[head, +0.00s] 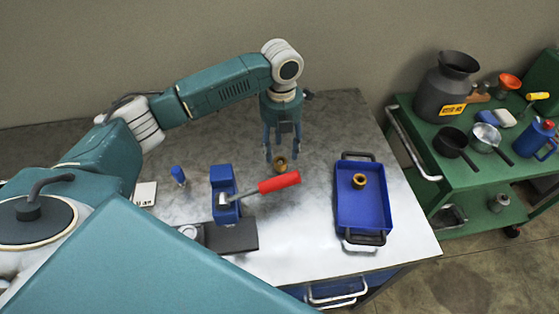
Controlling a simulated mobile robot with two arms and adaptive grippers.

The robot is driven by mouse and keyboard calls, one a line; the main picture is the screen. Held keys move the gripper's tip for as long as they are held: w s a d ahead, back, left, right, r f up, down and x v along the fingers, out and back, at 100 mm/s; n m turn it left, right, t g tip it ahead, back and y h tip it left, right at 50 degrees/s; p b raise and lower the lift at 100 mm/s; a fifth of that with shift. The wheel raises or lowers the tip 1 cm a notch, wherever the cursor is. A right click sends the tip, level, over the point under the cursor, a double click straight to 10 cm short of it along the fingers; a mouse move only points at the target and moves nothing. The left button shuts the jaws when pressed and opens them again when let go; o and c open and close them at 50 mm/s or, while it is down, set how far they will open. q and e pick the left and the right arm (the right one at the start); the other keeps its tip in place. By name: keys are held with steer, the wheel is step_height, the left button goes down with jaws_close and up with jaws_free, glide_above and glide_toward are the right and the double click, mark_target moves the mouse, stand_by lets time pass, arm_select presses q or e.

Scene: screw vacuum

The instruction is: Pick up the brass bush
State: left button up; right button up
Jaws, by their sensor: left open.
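A small brass bush (281,164) sits on the table right under my left gripper. My left gripper (282,154) points down with its fingers apart, close above the bush. From this angle I cannot tell whether the fingertips reach down around it. A second brass-coloured, ring-like piece (359,181) lies inside the blue tray (364,212), to the right. My right gripper is not in view.
A blue holder (223,190) with a red-handled tool (279,182) stands left of the tray. A green cart (463,185) with pots stands to the right. The table's back right is clear.

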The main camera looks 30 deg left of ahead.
mark_target(280, 162)
arm_select(q)
step_height(280, 162, down, 5)
steer(key=shift+w+a+r+p, duration=0.1)
steer(key=shift+a+p, duration=0.05)
steer(key=shift+p, duration=0.9)
steer(key=shift+f, duration=0.55)
steer(key=shift+c, duration=0.3)
jaws_close()
